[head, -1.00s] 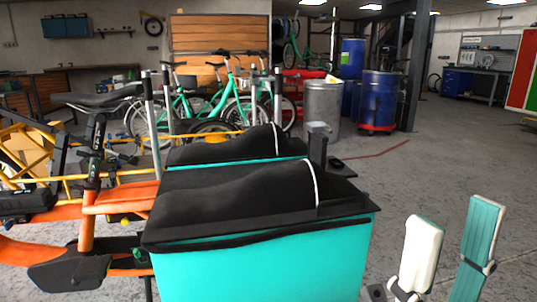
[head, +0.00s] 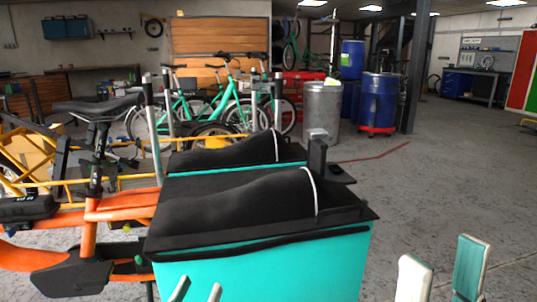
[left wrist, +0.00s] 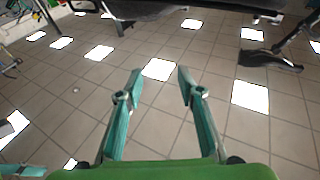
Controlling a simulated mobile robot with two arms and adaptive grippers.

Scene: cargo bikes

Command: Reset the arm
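My left gripper (head: 198,287) shows only as two fingertips at the bottom edge of the head view, in front of the teal cargo box. In the left wrist view its two teal fingers (left wrist: 160,84) stand apart with nothing between them. My right gripper (head: 443,258) is at the bottom right of the head view, right of the box. Its white and teal fingers are apart and empty. The lower parts of both grippers are cut off in the head view.
The teal cargo box (head: 270,268) with its black cover (head: 240,210) fills the front middle. The orange bike frame (head: 125,202) is on the left. A metal drum (head: 322,108) and blue barrels (head: 383,98) stand behind. The floor (head: 440,160) at right is clear.

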